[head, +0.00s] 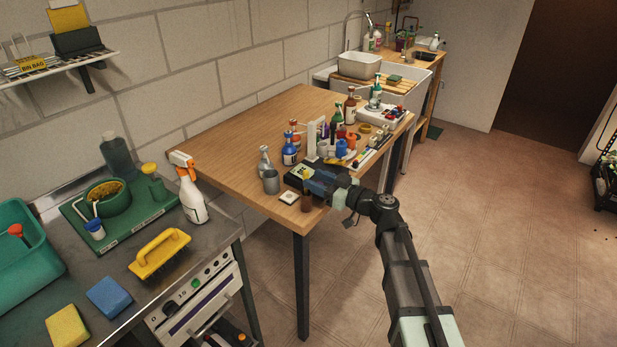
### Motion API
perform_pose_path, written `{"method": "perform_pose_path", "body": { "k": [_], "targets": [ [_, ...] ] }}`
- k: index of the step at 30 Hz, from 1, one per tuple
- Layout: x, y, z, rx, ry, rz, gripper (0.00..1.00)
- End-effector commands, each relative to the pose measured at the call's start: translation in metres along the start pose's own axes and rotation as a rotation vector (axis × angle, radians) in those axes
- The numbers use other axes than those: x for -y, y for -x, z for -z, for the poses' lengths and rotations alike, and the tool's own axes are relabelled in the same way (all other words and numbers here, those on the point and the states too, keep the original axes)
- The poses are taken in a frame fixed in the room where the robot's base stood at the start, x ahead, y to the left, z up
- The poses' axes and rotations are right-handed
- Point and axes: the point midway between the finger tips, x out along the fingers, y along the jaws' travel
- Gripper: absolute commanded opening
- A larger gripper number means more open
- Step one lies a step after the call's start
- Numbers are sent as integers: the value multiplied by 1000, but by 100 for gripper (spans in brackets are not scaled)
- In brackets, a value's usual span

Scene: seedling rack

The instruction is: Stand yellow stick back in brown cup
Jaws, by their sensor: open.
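A small brown cup (306,203) stands upright near the front corner of the wooden table. My gripper (298,178) is open, low over the table just behind the cup, and apart from it as far as I can tell. A thin yellow piece (341,160) shows beyond my gripper among the crowded items; it may be the yellow stick, but it is too small to be sure. My gripper and arm hide part of the table there.
Several bottles, including a blue one (289,151), crowd the table behind my gripper. The wooden table (225,135) is clear at its back left.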

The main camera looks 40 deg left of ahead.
Motion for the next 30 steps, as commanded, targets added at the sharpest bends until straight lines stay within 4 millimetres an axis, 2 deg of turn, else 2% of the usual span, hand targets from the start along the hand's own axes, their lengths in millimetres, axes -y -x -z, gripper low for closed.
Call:
{"method": "perform_pose_path", "body": {
  "k": [1,6,13,18,26,30],
  "targets": [
    [2,14,1,0,0,-2,47],
    [2,46,1,0,0,-3,47],
    [1,81,1,0,0,-1,47],
    [1,94,1,0,0,0,47],
    [0,98,1,0,0,1,47],
    [-1,103,-12,27,-24,-4,47]
  ]
}}
